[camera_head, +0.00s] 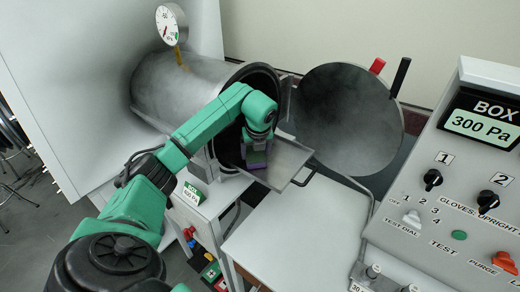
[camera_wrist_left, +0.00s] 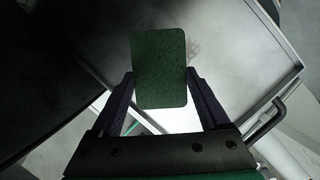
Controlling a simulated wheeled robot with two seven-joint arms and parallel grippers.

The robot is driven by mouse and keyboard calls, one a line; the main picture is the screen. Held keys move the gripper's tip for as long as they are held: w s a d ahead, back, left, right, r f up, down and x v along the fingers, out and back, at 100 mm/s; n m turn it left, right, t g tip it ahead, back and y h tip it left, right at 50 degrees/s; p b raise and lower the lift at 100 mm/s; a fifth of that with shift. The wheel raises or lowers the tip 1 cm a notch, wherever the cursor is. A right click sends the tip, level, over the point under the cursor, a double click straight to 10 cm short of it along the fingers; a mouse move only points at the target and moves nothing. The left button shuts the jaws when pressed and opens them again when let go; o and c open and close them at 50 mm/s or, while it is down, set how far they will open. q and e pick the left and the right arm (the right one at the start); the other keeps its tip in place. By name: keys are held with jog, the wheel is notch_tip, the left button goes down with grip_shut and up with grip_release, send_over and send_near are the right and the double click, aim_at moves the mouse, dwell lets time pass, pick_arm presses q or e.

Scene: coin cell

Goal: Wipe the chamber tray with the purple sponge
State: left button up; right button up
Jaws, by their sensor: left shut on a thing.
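My left gripper (camera_head: 257,152) reaches into the mouth of the chamber, over the inner part of the chamber tray (camera_head: 288,160). It is shut on the purple sponge (camera_head: 257,168), of which only a thin purple edge shows under the fingers. In the left wrist view, the sponge (camera_wrist_left: 160,68) shows a dark green face between the two fingers. The metal tray (camera_wrist_left: 240,55) lies beyond it, with a faint smudge beside the sponge. I cannot tell whether the sponge touches the tray. My right gripper is not in view.
The round chamber door (camera_head: 345,118) stands open right of the cylindrical chamber (camera_head: 180,88). A control panel (camera_head: 450,200) fills the right side. A gauge (camera_head: 169,25) stands above the chamber.

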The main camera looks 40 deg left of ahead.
aim_at(252, 158)
pick_arm(q)
jog(key=shift+s+f, duration=0.1)
jog(key=shift+s, duration=0.65)
jog(key=shift+w, duration=0.15)
notch_tip(252, 158, up, 2)
jog(key=shift+w+a+r+p, duration=0.1)
jog(key=shift+p, duration=0.7)
jog(key=shift+r, duration=0.3)
jog(key=r, duration=0.3)
jog(key=shift+s+r, duration=0.1)
jog(key=shift+s, duration=0.25)
jog(key=shift+r, duration=0.15)
jog(key=shift+w, duration=0.2)
